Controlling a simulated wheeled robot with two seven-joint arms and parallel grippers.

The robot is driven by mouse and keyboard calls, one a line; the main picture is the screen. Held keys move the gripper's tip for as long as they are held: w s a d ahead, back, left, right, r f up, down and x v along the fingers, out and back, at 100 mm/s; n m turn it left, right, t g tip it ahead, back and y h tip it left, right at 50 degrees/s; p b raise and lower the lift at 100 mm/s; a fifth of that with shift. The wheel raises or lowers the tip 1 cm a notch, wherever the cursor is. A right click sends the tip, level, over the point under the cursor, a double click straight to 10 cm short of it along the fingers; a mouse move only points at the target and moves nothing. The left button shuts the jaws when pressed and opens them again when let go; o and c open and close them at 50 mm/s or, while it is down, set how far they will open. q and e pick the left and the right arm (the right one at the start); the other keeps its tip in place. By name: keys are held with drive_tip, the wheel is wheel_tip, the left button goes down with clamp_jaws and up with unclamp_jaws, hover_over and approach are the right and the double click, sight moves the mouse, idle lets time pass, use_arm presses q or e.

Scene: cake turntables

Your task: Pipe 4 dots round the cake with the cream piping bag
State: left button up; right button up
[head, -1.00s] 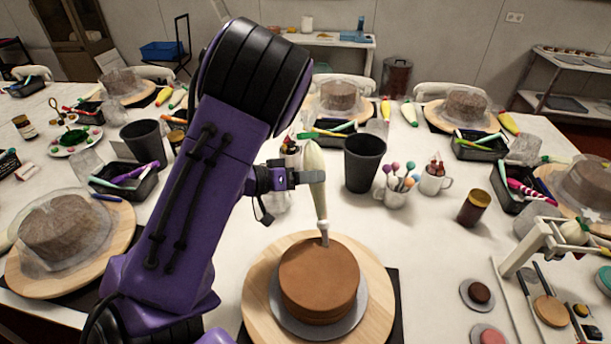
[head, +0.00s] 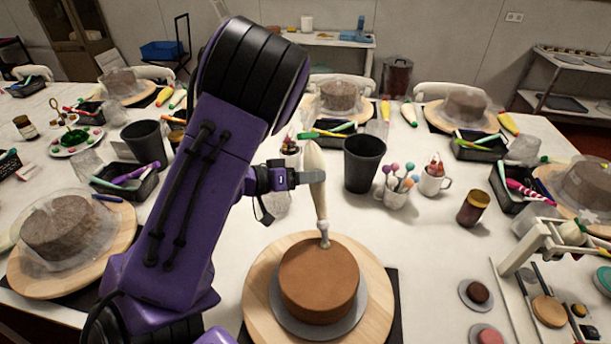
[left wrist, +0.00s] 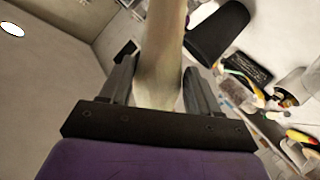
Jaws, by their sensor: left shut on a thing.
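The brown cake (head: 318,281) sits on a grey board (head: 283,313) on the round wooden turntable (head: 262,268). My left gripper (head: 314,177) is shut on the cream piping bag (head: 318,200), which hangs upright with its metal nozzle down. The nozzle tip is at the cake's far top edge; I cannot tell whether it touches. No dot of cream shows clearly on the cake. In the left wrist view the bag (left wrist: 160,60) runs up between the two fingers (left wrist: 158,88). My right gripper is not in view.
A black cup (head: 364,163) and a mug of colourful cake pops (head: 396,192) stand behind the turntable. A brown jar (head: 473,208) is to the right. Covered cakes (head: 60,226) on boards stand around the table. A white rack (head: 545,245) is at the right.

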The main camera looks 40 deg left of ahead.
sight(311, 166)
use_arm(q)
drive_tip(key=shift+r, duration=0.1)
idle(0.4)
drive_tip(key=o, duration=0.4)
wheel_tip(311, 166, up, 3)
drive_tip(key=p, duration=0.4)
drive_tip(key=shift+r, duration=0.1)
